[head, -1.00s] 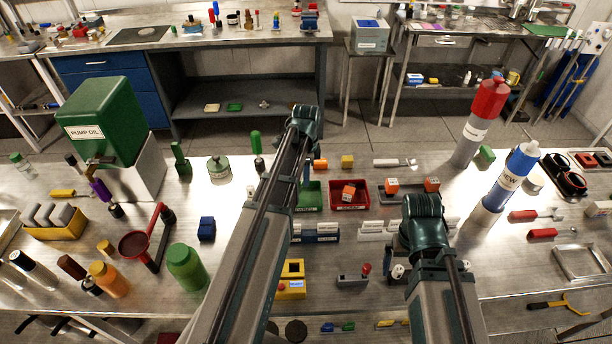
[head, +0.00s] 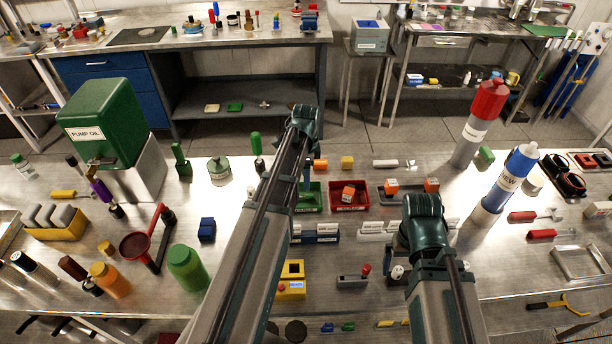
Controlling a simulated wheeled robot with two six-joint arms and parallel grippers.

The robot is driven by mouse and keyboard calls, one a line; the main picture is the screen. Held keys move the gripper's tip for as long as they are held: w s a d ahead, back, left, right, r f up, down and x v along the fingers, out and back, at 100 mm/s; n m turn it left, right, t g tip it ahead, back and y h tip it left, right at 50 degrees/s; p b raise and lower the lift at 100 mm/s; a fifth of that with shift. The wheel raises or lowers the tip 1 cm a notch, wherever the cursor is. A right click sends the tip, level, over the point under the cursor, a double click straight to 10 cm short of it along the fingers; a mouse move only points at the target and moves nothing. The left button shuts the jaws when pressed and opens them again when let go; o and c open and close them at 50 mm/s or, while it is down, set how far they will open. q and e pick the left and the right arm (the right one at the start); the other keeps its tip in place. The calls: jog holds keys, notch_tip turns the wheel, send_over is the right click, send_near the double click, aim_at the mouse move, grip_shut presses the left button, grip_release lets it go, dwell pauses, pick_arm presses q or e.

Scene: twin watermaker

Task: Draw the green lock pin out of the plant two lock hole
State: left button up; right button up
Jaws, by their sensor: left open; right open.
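An upright green pin-like piece (head: 255,143) with a dark lower part stands at the back of the table, left of my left arm. A small green piece (head: 348,326) lies at the front edge beside a blue one. I cannot tell which is the lock pin, and no plant two lock hole can be made out. My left gripper (head: 306,170) is open near the green tray, mostly hidden by its arm. My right gripper (head: 398,271) is open below its dark teal wrist, largely hidden too. Neither visibly holds anything.
A green tray (head: 311,190) and a red tray (head: 349,191) with an orange block lie mid-table. A grey block (head: 350,282) bears a red knob. A yellow box (head: 292,287) stands in front. Tall bottles stand right; a green pump oil tank (head: 103,125) stands left.

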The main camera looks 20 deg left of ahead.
pick_arm(q)
notch_tip(320, 180, up, 13)
jog(key=p, duration=1.2)
pick_arm(e)
notch_tip(320, 180, up, 13)
pick_arm(q)
jog(key=shift+f, duration=0.2)
pick_arm(e)
jog(key=shift+s+f, duration=0.1)
jog(key=shift+f, duration=0.05)
